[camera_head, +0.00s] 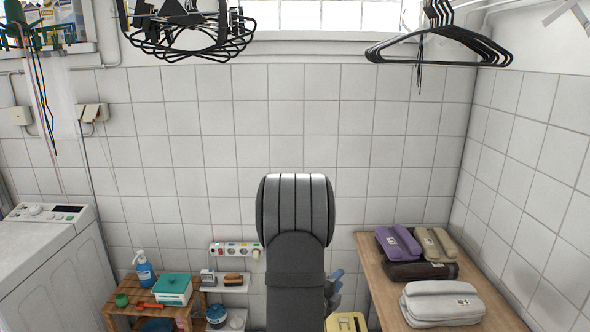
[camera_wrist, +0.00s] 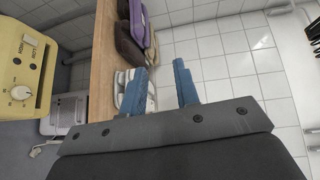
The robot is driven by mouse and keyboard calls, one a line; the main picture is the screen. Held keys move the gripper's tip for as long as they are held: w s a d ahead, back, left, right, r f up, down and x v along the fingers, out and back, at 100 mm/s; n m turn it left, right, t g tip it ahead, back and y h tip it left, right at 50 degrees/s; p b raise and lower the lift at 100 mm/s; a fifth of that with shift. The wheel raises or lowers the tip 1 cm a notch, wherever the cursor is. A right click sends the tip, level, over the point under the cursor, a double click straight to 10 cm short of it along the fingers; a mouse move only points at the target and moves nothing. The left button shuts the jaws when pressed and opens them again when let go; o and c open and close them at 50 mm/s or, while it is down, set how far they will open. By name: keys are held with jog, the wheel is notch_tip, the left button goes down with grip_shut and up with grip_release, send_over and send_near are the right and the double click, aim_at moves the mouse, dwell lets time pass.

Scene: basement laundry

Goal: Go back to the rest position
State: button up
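My gripper (camera_wrist: 161,76) shows in the wrist view with its two blue fingers spread apart. Only tiled wall shows between them, and it holds nothing. In the head view my arm rises in the middle in front of the wall and hides most of the gripper; a bit of blue finger shows at its right side, left of the wooden table (camera_head: 378,282). The gripper appears clear of the table and the cases on it.
The table carries a purple case (camera_head: 391,243), a beige case (camera_head: 445,240), a dark brown case (camera_head: 420,271) and a white case (camera_head: 445,308). A yellow appliance (camera_wrist: 22,65) stands left in the wrist view. A wooden rack (camera_head: 120,310) and washer (camera_head: 50,270) stand left. Black hangers (camera_head: 440,48) hang above.

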jog(key=s+d+m+g+h, duration=0.1)
jog(key=d+g, duration=0.1)
jog(key=d, duration=0.3)
jog(key=s+d+f+m+g+h, duration=0.1)
jog(key=s+d+m+g, duration=0.1)
jog(key=d, duration=0.4)
jog(key=shift+d+f+h, duration=0.2)
jog(key=shift+f+h, duration=0.1)
jog(key=shift+h, duration=0.1)
jog(key=shift+w+a, duration=0.1)
